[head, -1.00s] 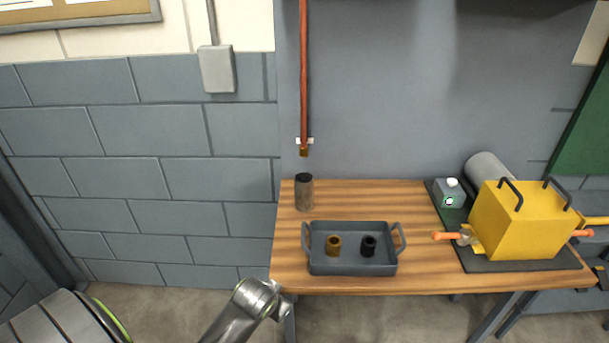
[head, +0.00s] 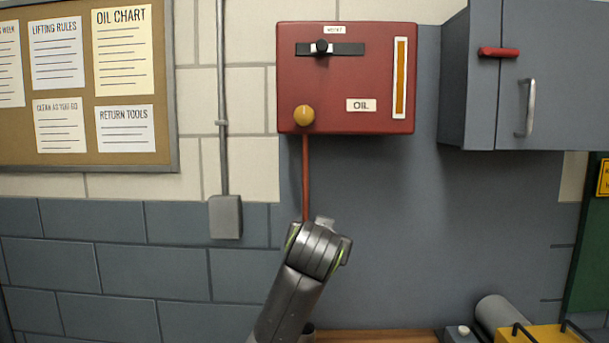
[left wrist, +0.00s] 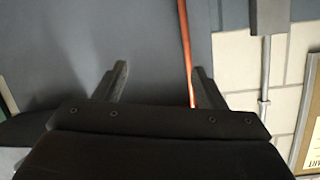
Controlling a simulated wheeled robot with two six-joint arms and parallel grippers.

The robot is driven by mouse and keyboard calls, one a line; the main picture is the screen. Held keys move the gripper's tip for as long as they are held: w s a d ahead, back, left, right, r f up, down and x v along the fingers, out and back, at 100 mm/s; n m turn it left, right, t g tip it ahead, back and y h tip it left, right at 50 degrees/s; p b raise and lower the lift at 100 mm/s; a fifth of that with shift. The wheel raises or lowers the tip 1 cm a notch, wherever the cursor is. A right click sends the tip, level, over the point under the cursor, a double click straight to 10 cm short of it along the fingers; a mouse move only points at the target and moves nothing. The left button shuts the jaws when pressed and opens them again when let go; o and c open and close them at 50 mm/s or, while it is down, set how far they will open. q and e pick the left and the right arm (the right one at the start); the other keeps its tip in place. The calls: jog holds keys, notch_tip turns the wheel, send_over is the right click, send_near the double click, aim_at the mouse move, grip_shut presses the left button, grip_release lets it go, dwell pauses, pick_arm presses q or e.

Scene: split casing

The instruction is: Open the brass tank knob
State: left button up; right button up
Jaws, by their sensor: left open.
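The brass tank knob (head: 304,115) is a round ball at the lower left of the red oil tank (head: 348,80) on the wall. My left arm rises from the bottom of the head view, its top joint below the knob and in front of the red pipe (head: 305,165). My left gripper (left wrist: 160,74) is open and empty in the left wrist view, its two dark fingers apart. The pipe (left wrist: 184,45) shows there near the right-hand finger; I cannot tell whether they touch. The knob is not in the wrist view. My right gripper is out of view.
The tank carries a black slider knob (head: 321,46) and a gauge strip (head: 400,78). A grey cabinet (head: 545,75) hangs to the right. A grey wall box (head: 225,217) is at the left. The yellow casing (head: 540,334) sits low at the right.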

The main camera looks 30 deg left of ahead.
pick_arm(q)
notch_tip(320, 180, up, 11)
jog(key=s+n+t+y, duration=0.1)
jog(key=s, duration=0.1)
jog(key=n+t+y, duration=0.1)
jog(key=n+y, duration=0.1)
jog(key=n, duration=0.1)
send_near(304, 114)
jog(key=p+x, duration=0.8)
jog(key=shift+r, duration=0.15)
jog(key=shift+w+a, duration=0.45)
jog(key=shift+w, duration=0.15)
jog(key=c, duration=0.9)
